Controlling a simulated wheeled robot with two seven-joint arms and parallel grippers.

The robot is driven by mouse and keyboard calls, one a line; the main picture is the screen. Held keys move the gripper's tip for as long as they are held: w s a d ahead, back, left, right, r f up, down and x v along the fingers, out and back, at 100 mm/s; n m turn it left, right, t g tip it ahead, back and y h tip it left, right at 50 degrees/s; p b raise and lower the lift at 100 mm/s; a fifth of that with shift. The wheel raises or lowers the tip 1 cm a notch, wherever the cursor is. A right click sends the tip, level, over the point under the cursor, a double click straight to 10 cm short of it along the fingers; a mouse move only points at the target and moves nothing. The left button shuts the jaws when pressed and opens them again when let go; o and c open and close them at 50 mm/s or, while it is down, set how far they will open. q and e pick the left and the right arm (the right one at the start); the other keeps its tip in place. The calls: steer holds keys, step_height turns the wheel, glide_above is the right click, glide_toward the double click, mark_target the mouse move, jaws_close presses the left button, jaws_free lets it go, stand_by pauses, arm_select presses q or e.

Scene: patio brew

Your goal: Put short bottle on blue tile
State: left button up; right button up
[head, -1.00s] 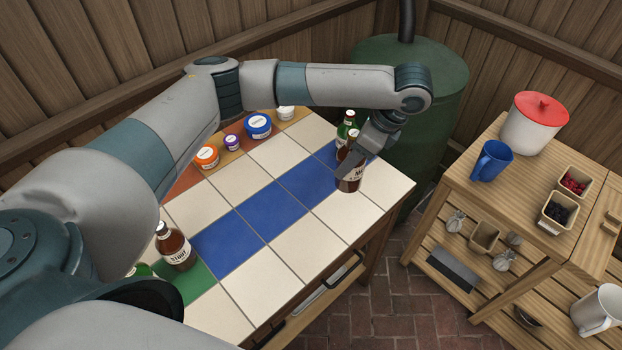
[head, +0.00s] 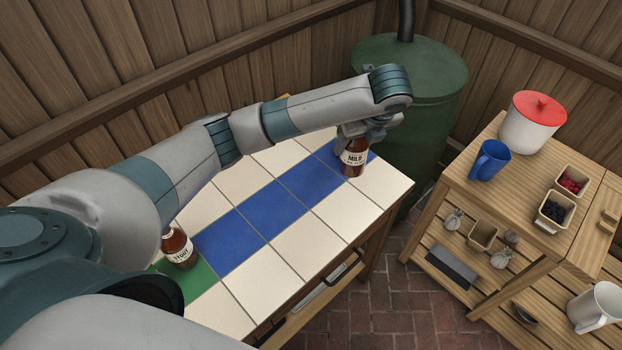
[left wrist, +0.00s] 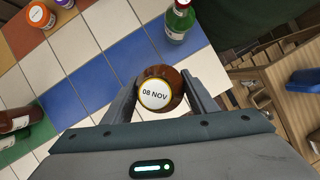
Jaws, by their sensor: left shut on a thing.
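My left gripper (head: 353,137) is shut on a brown bottle (head: 353,158) with a white "MILD" label, at the far right end of the table. In the left wrist view, the bottle's round "08 NOV" cap (left wrist: 155,94) sits between the two fingers. The bottle looks upright; I cannot tell whether its base touches the tiles. A row of blue tiles (head: 271,208) runs diagonally across the white ones, and its far end passes behind the bottle. Another brown bottle, labelled "STOUT" (head: 179,250), stands near the green tile (head: 200,282). My right gripper is not in view.
A green bottle (left wrist: 179,22) stands close beyond the held bottle; my gripper hides it in the head view. Orange (left wrist: 40,15) and other jars sit on the coloured tiles, behind my arm. A green barrel (head: 420,100) stands behind the table. A wooden shelf unit (head: 450,190) is right.

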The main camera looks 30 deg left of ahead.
arm_select(q)
steer(key=shift+a, duration=0.15)
steer(key=a+f+p, duration=0.3)
steer(key=a+f, duration=0.4)
steer(key=a, duration=0.4)
steer(key=shift+s+a+p, duration=0.2)
steer(key=shift+p, duration=0.15)
step_height(320, 180, down, 4)
steer(key=shift+r+p, duration=0.1)
steer(key=shift+p, duration=0.65)
